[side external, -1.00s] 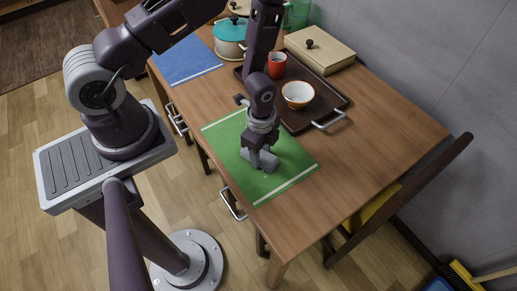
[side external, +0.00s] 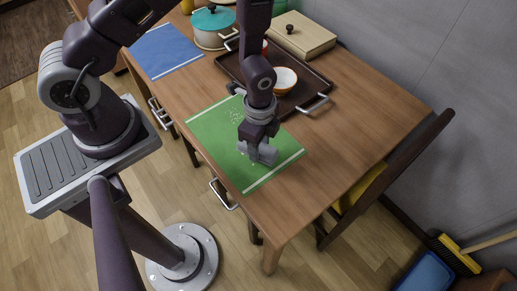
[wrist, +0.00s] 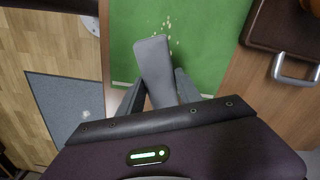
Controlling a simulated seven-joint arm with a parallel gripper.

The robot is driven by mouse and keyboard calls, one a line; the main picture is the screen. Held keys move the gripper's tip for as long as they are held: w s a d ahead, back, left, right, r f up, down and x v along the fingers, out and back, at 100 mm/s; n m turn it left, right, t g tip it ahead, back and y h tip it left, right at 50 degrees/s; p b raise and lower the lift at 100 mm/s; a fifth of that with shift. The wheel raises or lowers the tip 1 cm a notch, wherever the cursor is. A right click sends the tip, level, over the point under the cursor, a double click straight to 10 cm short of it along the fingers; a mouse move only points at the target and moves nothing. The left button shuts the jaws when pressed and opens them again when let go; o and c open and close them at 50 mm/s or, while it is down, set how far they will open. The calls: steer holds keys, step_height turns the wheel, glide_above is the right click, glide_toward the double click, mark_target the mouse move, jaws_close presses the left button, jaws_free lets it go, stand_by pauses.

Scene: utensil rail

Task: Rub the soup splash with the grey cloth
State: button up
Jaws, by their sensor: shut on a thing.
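My gripper (side external: 258,148) is shut on the grey cloth (wrist: 155,68), which looks like a stiff folded pad in the wrist view. In the side view the cloth (side external: 266,155) shows at the fingertips, low over the green mat (side external: 277,168). I cannot tell whether it touches the mat. In the wrist view the specks (wrist: 168,27) lie just beyond the cloth's far end; the cloth may hide some.
A dark tray (side external: 314,88) with a white-and-orange bowl (side external: 285,78) stands behind the mat. A blue mat (side external: 163,52), a teal pot (side external: 214,28) and a wooden box (side external: 300,38) are farther back. The table's right part is clear. A chair (side external: 385,175) stands at its right edge.

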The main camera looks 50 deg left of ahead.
steer(key=shift+r, duration=1.95)
steer(key=shift+f, duration=0.3)
steer(key=shift+f, duration=3.7)
steer(key=shift+a+f, duration=0.15)
steer(key=shift+a, duration=0.15)
jaws_close()
steer(key=shift+a+f, duration=0.2)
steer(key=shift+a, duration=0.95)
steer(key=shift+a+r, duration=0.15)
steer(key=shift+a, duration=2.2)
steer(key=d, duration=0.4)
steer(key=shift+d, duration=1.85)
steer(key=shift+r, duration=4.05)
